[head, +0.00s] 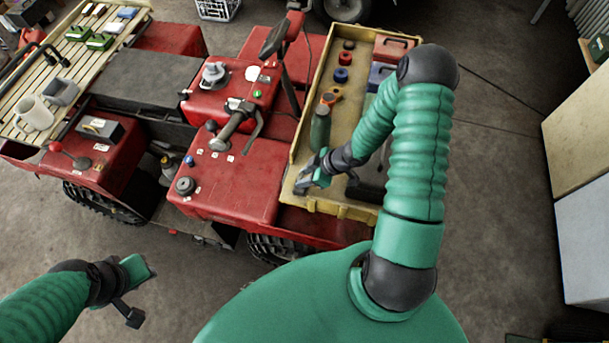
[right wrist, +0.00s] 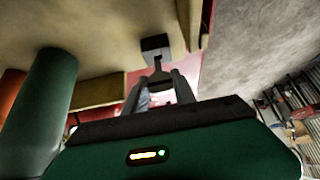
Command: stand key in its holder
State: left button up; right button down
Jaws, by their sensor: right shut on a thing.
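My right gripper (head: 308,180) is low over the front left part of the yellow tray (head: 299,150). In the right wrist view its two grey fingers (right wrist: 160,95) are shut on a small dark piece, seemingly the key (right wrist: 156,47), with a square block end and a narrow stem pointing away from the fingers. The key cannot be made out in the head view. I cannot tell which thing is its holder. My left gripper (head: 138,290) is empty, its fingers spread wide, over the floor at lower left.
A green bottle (head: 320,128) stands in the tray just behind my right gripper. Several coloured knobs and boxes sit further back in it. The red vehicle body (head: 235,185) with handlebar and dials is to the left.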

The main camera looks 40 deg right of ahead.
jog(key=shift+d+f, duration=0.1)
jog(key=shift+f, duration=0.45)
jog(key=c, duration=0.9)
grip_release()
jog(key=shift+r, duration=0.1)
jog(key=shift+c, duration=0.2)
